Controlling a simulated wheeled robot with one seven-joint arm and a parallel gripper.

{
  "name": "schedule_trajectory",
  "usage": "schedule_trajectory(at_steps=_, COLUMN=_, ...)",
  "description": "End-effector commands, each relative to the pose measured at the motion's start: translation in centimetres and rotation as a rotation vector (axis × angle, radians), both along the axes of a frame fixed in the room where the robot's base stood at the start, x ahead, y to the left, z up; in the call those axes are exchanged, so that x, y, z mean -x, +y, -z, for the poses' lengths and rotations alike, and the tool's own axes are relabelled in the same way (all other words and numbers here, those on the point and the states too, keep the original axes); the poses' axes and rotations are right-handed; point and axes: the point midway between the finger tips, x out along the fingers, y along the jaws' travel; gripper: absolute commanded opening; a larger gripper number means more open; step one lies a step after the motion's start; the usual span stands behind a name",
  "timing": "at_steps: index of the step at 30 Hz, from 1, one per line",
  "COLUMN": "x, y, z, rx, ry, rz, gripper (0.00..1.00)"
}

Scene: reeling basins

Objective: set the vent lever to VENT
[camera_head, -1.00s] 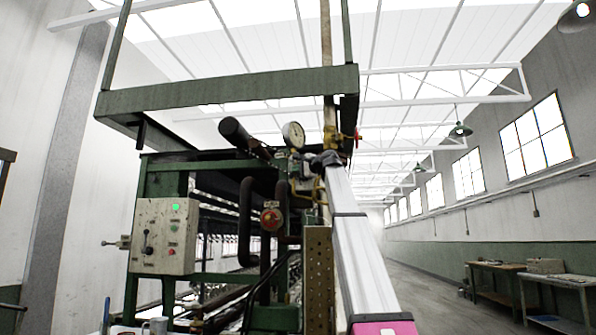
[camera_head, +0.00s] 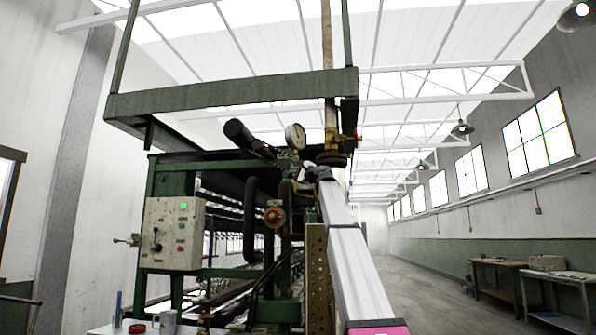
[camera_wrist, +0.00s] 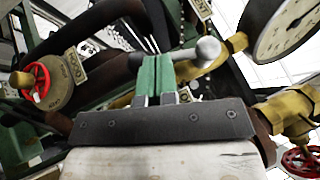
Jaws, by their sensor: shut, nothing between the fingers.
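The vent lever looks to be the grey rod with a round ball knob (camera_wrist: 207,50) in the wrist view, lying across a brass pipe.
A dial gauge (camera_wrist: 292,28) is close at the right in the wrist view. A red handwheel (camera_wrist: 35,82) is at the left, another (camera_wrist: 302,160) at the lower right. A control box (camera_head: 171,233) is left of the pipes. The aisle (camera_head: 425,285) at the right is clear.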

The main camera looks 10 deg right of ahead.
Motion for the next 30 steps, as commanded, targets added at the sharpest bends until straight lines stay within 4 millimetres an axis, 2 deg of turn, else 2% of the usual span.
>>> schedule_trajectory(at_steps=6, x=-0.5, y=1.0, z=0.2, rx=-0.158, ry=-0.050, rz=-0.001, gripper=0.00)
schedule_trajectory(at_steps=15, x=-0.7, y=1.7, z=0.0, rx=-0.302, ry=-0.097, rz=-0.001, gripper=0.00)
schedule_trajectory(at_steps=30, x=-1.3, y=3.1, z=-0.6, rx=-0.299, ry=-0.098, rz=0.000, gripper=0.00)
